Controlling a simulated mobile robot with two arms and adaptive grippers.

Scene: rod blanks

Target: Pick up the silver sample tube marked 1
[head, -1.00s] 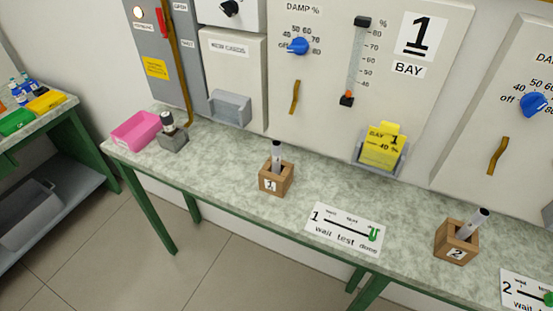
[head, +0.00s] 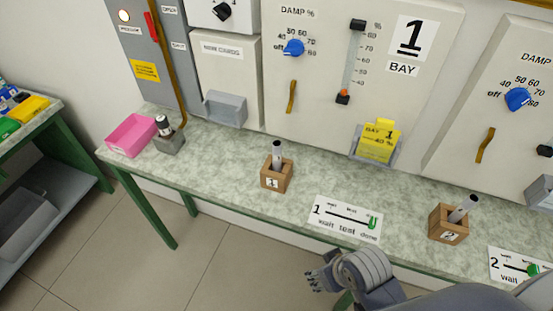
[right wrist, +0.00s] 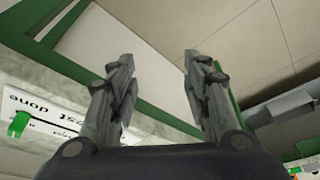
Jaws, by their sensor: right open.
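The silver sample tube (head: 277,154) stands upright in a wooden block marked 1 (head: 270,181) on the speckled bench top. Only the tube's upper part shows; its lower end is hidden in the block. My right gripper (head: 314,281) is in front of the bench edge, below and to the right of block 1, apart from it. In the right wrist view its two fingers (right wrist: 158,62) are spread with nothing between them. My left gripper is not in view.
A second tube (head: 464,208) leans in wooden block 2 (head: 446,227) at the right. A sign marked 1 (head: 322,229) lies flat between the blocks. A pink tray (head: 124,148) and a grey holder (head: 170,145) stand at the left. Wall panels rise behind the bench.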

